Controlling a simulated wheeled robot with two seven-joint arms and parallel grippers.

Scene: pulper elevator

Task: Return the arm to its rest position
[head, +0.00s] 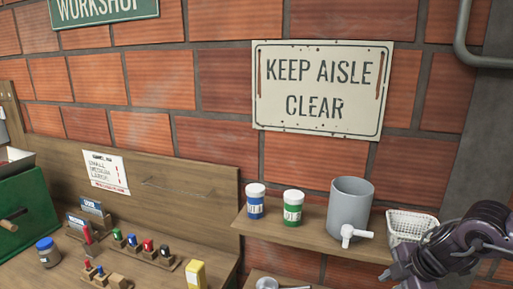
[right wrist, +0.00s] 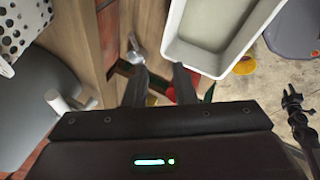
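My right arm (head: 455,245) shows as dark, glossy links in the lower right corner of the head view, in front of the shelf's right end. Small red and green patches show behind the fingers, too unclear to name. My left gripper and left arm are not visible in the head view.
A wooden shelf (head: 310,241) carries a blue-labelled jar (head: 255,204), a green-labelled jar (head: 292,211), a grey container with a white spout (head: 350,208) and a white perforated basket (head: 411,226) near my arm. A pale bin (right wrist: 215,35) lies beyond the gripper. A green box (head: 28,215) stands far left.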

